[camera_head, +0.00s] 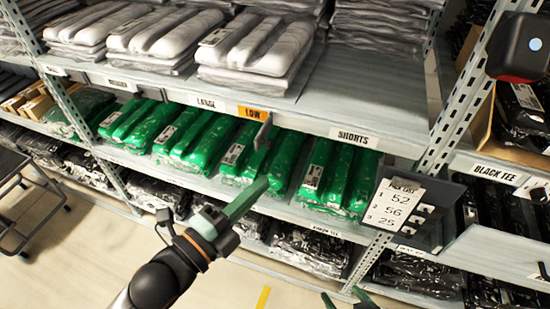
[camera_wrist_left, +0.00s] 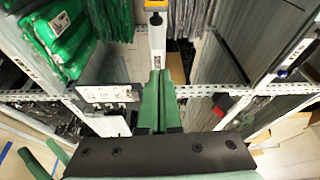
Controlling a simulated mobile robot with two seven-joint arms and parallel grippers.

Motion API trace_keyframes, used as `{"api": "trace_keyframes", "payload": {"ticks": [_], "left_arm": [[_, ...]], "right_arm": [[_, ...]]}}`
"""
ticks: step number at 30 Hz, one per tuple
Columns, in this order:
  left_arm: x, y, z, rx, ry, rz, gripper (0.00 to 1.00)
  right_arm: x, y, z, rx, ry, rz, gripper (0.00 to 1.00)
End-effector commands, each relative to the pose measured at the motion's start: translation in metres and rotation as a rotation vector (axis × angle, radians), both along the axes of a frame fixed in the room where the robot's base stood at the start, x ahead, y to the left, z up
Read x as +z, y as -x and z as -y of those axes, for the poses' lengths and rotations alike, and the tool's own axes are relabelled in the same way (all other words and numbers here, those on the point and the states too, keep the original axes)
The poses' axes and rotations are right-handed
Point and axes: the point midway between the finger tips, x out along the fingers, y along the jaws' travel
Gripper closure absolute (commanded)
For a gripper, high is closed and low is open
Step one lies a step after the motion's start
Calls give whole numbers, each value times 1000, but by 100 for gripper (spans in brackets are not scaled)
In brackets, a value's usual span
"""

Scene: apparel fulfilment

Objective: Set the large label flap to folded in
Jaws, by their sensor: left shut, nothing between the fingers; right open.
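The white "LARGE" label (camera_head: 207,103) is on the front edge of the upper shelf in the head view. An orange "LOW" flap (camera_head: 252,113) shows just right of it, and a small grey tab (camera_head: 263,132) hangs out in front near its right end. In the left wrist view an orange piece (camera_wrist_left: 155,5) shows at the top centre, beyond my fingertips. My left gripper (camera_head: 264,183) is shut and empty, below the flap and in front of the green packs; its fingers also show together in the wrist view (camera_wrist_left: 160,75). My right gripper (camera_head: 344,297) is open at the bottom edge, mostly cut off.
Green packs (camera_head: 190,140) fill the shelf below, and grey packs (camera_head: 255,45) lie above. A "SHORTS" label (camera_head: 356,138) is further right on the same edge. A pick list board (camera_head: 400,208) stands out by the upright (camera_head: 455,110). The floor in front is open.

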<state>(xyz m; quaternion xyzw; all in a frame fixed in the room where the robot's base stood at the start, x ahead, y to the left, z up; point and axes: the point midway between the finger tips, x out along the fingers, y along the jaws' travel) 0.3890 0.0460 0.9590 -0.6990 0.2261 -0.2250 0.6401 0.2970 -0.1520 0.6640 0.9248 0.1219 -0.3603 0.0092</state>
Motion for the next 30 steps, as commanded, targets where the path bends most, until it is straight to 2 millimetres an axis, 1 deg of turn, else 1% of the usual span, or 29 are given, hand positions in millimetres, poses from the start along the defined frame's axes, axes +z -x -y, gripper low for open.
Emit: {"api": "trace_keyframes", "payload": {"ticks": [10,14,17,24,30], "left_arm": [[1,0,1,-2,-4,5,100],[2,-7,5,0,-2,6,100],[3,-17,13,0,-1,8,100],[4,-55,42,-1,1,5,100],[5,-82,63,-2,-1,4,100]], "right_arm": [[1,0,0,1,0,2,13],[2,0,0,-1,0,1,13],[2,1,1,-1,1,0,13],[2,3,3,-3,4,-3,13],[1,4,3,-5,5,-5,13]]}}
